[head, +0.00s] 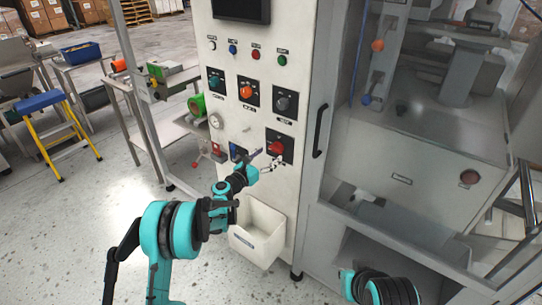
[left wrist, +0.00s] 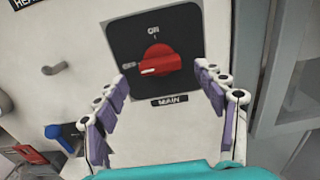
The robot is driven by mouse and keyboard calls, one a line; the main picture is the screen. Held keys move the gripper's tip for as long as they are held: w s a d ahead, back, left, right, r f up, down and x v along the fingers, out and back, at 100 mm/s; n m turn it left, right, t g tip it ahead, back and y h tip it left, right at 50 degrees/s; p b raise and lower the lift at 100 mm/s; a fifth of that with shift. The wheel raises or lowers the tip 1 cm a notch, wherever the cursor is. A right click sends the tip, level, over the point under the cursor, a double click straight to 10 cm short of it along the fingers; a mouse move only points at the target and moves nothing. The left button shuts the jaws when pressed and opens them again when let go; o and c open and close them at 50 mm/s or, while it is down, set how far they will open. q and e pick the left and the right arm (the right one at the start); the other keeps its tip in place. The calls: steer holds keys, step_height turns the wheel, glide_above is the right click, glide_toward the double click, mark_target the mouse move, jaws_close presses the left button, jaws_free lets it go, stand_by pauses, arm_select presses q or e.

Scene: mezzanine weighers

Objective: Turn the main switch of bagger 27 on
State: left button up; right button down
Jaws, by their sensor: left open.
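The main switch is a red rotary knob (left wrist: 160,60) on a black square plate (left wrist: 187,28), with the label MAIN (left wrist: 170,100) below it. ON is marked at the top and OFF at the left; the knob's pale mark points left toward OFF. In the head view the red knob (head: 276,148) is low on the white panel. My left gripper (head: 270,163) is open in front of it. In the left wrist view its purple-padded fingers (left wrist: 166,88) stand apart on either side below the knob, and I see no contact.
Above are an orange knob (head: 246,92), a grey knob (head: 283,103) and small buttons. A blue switch (left wrist: 60,132) is left of the main switch. A white bin (head: 258,236) is below. A black door handle (head: 321,131) is at the right.

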mark_target(277, 149)
arm_select(q)
steer(key=shift+x, duration=1.45)
steer(key=c, duration=1.2)
steer(key=shift+o, duration=0.2)
